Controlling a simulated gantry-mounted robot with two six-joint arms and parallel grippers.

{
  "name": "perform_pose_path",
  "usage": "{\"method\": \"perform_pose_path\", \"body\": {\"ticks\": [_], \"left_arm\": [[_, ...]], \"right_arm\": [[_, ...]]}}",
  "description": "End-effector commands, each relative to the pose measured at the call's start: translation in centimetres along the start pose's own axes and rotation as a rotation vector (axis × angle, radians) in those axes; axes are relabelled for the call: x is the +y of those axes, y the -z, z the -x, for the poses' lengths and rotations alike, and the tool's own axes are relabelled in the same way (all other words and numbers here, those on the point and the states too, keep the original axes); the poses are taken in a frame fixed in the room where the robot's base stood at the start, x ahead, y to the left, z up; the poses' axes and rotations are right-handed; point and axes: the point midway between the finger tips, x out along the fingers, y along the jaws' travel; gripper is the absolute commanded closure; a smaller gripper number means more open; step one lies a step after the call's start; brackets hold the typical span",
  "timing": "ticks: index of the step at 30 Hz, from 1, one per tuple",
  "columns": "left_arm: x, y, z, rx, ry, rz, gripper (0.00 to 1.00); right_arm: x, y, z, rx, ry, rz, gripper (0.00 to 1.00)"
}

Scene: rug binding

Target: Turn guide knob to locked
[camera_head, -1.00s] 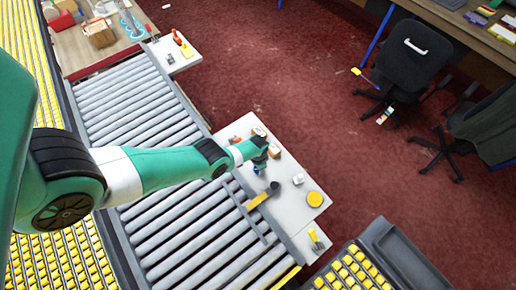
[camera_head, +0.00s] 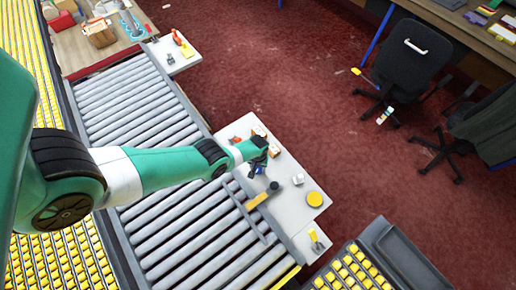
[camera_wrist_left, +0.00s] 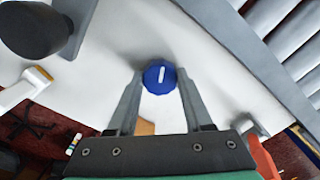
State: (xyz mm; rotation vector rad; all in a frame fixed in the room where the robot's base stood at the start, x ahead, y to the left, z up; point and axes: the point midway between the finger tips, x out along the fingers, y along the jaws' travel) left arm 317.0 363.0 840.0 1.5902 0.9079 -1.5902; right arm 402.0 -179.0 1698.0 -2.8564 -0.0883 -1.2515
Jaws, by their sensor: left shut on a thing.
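The guide knob (camera_wrist_left: 159,76) is a blue round knob with a white line on top, seen in the left wrist view. Its line runs nearly along the fingers in that view. My left gripper (camera_wrist_left: 157,82) has one finger on each side of the knob and is shut on it. In the head view my left gripper (camera_head: 257,168) is over the pale side table, where the dark wrist and fingers hide most of the knob. No lock markings can be read. My right gripper is not in view.
A yellow disc (camera_head: 314,199), a small pale metal piece (camera_head: 291,180) and an orange-brown block (camera_head: 275,150) are nearby. Grey rollers (camera_head: 180,218) lie left of the table.

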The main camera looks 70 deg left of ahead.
Motion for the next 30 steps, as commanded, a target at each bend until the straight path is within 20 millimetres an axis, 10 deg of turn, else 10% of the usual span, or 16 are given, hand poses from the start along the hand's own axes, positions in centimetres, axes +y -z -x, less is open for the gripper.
{"method": "perform_pose_path", "body": {"ticks": [22, 23, 27, 30], "left_arm": [[-0.02, -0.01, -0.07, 0.000, -0.001, 0.096, 1.00], [-0.02, -0.01, -0.07, 0.000, 0.000, 0.097, 0.44], [-0.02, -0.01, -0.06, 0.000, 0.000, 0.095, 0.19], [-0.02, -0.01, -0.04, 0.000, 0.000, 0.095, 0.19]], "right_arm": [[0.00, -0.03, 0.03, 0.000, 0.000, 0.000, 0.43], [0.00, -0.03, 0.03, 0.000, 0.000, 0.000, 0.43], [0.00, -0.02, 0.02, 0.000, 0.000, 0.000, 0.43], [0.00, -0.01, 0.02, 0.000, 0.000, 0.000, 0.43]]}}
